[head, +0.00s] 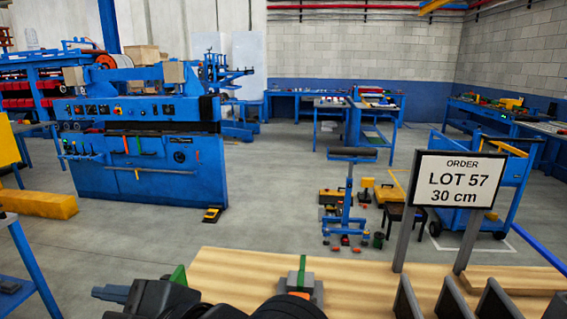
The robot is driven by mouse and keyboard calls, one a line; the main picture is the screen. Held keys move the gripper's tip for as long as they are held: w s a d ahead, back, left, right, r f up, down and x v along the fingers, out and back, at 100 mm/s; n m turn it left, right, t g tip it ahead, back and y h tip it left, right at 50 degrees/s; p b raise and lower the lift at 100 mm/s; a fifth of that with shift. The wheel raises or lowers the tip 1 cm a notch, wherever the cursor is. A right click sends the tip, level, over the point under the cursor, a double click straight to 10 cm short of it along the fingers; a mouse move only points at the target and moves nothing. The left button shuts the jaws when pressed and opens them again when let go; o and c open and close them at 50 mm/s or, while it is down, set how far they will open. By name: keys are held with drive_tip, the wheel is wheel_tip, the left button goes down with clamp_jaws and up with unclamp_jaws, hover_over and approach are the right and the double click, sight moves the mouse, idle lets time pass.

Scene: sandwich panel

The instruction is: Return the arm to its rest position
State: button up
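Black rounded parts of my arm (185,299) show along the bottom edge, low over the near side of a wooden worktop (345,280). The lower part of the arm is cut off by the frame. I cannot make out my gripper's fingers, nor whether anything is held.
A grey block with a green strip (301,277) stands on the worktop beside my arm. A blue machine (145,145) and benches stand beyond open floor.

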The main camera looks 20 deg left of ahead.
drive_tip(key=w+d+f+m+t+h, duration=0.1)
drive_tip(key=w+d+f+m+t, duration=0.1)
drive_tip(key=d+f+m+t, duration=0.55)
drive_tip(key=w+d+f+m+t+h, duration=0.1)
drive_tip(key=w+d+f+m+t, duration=0.3)
drive_tip(key=d+m, duration=0.6)
drive_tip(key=s+d+f+m+t+h, duration=0.1)
drive_tip(key=s+d+m+h, duration=0.1)
drive_tip(key=d, duration=0.4)
drive_tip(key=s+d+f+m+t+h, duration=0.2)
drive_tip(key=s+d+m+h, duration=0.1)
drive_tip(key=s+d, duration=0.2)
drive_tip(key=s+d+f+m+t+h, duration=0.1)
drive_tip(key=s+d+f+m+h, duration=0.1)
drive_tip(key=d, duration=0.5)
drive_tip(key=shift+s+d+f+h, duration=0.15)
drive_tip(key=shift+s+d+h, duration=0.1)
drive_tip(key=shift+s+h, duration=0.6)
drive_tip(key=s+d+r+m+h, duration=0.1)
drive_tip(key=s+d+r+h, duration=0.25)
drive_tip(key=s+d, duration=1)
wheel_tip(320, 180, down, 10)
drive_tip(key=b, duration=1)
drive_tip(key=shift+w+a+f, duration=0.15)
drive_tip(key=shift+a+f, duration=0.05)
drive_tip(key=shift+a, duration=0.25)
